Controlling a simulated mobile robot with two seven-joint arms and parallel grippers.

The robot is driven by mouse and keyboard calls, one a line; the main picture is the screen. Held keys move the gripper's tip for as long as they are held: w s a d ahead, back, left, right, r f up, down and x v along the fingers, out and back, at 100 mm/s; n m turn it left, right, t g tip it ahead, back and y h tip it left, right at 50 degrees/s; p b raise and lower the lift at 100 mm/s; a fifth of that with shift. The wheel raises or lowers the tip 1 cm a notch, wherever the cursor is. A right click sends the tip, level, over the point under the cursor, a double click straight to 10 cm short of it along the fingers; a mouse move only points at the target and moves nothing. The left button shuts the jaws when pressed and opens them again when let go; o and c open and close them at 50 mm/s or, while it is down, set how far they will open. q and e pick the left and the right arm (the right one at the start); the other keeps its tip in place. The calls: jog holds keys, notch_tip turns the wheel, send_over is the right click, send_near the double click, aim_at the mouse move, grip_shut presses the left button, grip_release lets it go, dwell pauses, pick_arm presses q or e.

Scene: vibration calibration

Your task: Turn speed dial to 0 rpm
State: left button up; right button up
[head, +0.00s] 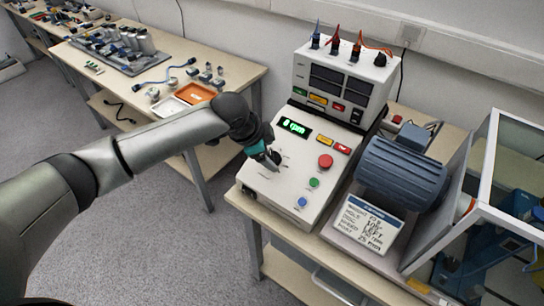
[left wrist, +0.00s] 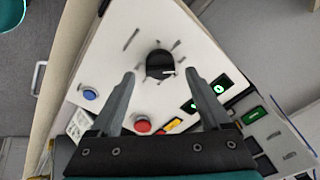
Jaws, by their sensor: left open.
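The speed dial (left wrist: 159,63) is a black round knob with a white pointer line, on the sloping white panel of the control box (head: 298,205). In the left wrist view the open fingers (left wrist: 160,76) lie on either side of the dial, with gaps. Contact cannot be told. The green display (head: 294,127) seems to read 0 rpm, slightly blurred. My right gripper is not in view.
A red button (head: 325,161), a green button (head: 314,183) and a blue button (head: 302,202) sit right of the gripper. A blue motor (head: 402,172) and a clear guard (head: 510,165) stand further right. A cluttered bench (head: 225,62) is behind left.

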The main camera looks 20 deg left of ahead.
pick_arm(q)
jog(key=shift+x, duration=1.05)
jog(key=shift+c, duration=0.3)
grip_shut()
jog(key=shift+r, duration=0.1)
